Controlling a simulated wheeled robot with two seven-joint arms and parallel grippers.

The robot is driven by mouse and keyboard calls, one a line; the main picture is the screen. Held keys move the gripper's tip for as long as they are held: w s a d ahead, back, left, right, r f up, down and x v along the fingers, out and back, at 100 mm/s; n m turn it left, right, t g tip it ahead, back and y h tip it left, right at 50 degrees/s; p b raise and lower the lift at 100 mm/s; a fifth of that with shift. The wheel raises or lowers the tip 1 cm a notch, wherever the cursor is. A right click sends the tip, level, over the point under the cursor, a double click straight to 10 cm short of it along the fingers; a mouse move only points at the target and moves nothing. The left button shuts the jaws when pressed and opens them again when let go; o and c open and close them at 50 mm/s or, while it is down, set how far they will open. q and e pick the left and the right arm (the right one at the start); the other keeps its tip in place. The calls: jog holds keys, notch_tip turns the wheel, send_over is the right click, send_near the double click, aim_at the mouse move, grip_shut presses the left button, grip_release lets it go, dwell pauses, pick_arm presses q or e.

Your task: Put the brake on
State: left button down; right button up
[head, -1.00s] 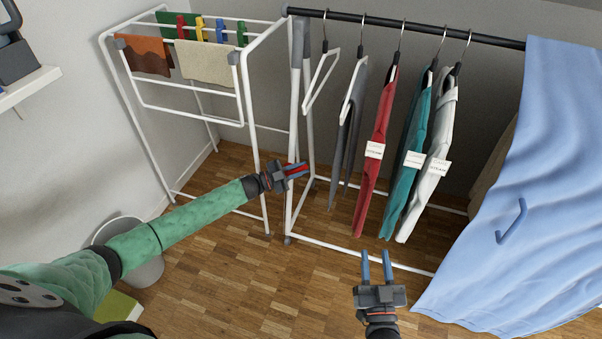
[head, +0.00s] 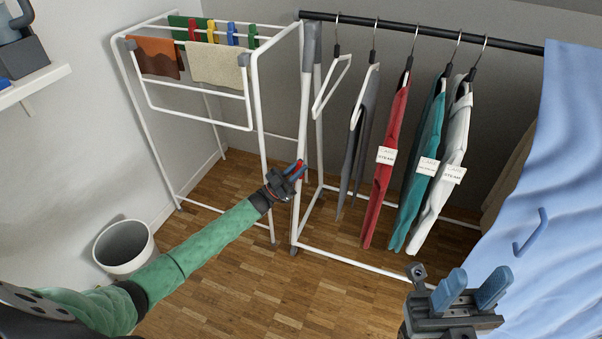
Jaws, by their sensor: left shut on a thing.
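The clothes rack has a white post (head: 302,120) and a small dark foot (head: 294,249) on the floor. No brake lever can be made out at this size. My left gripper (head: 294,172) is beside the post, well above the foot. It is shut on a small red thing (head: 299,164) at its fingertips; whether that touches the post cannot be told. My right gripper (head: 472,288) is open and empty at the lower right, its blue fingers pointing up in the picture, in front of the rack's lower rail (head: 365,263) and the blue cloth.
A drying rack (head: 265,150) with cloths and coloured pegs stands left of the clothes rack. Several garments, including a red one (head: 385,185), hang from the rail. A blue cloth (head: 565,160) with a blue hook hangs at right. A bucket (head: 125,250) stands left. The middle floor is clear.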

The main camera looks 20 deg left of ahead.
pick_arm(q)
jog(key=shift+a+f+n+t, duration=0.1)
jog(key=shift+a+n+t, duration=0.05)
jog(key=shift+n+t, duration=0.2)
jog(key=shift+a+n+t+y+b, duration=0.35)
jog(key=shift+n+t+y, duration=0.2)
jog(key=shift+n+t, duration=0.5)
jog(key=shift+a+n+t+y+b, duration=0.2)
jog(key=shift+a+n+t+y, duration=0.3)
jog(key=shift+n+t, duration=0.45)
jog(key=shift+n, duration=0.25)
jog(key=c, duration=1.4)
grip_release()
jog(key=shift+o, duration=0.2)
jog(key=v, duration=0.7)
jog(key=shift+s+a, duration=0.15)
jog(key=shift+s, duration=0.1)
jog(key=shift+f, duration=0.1)
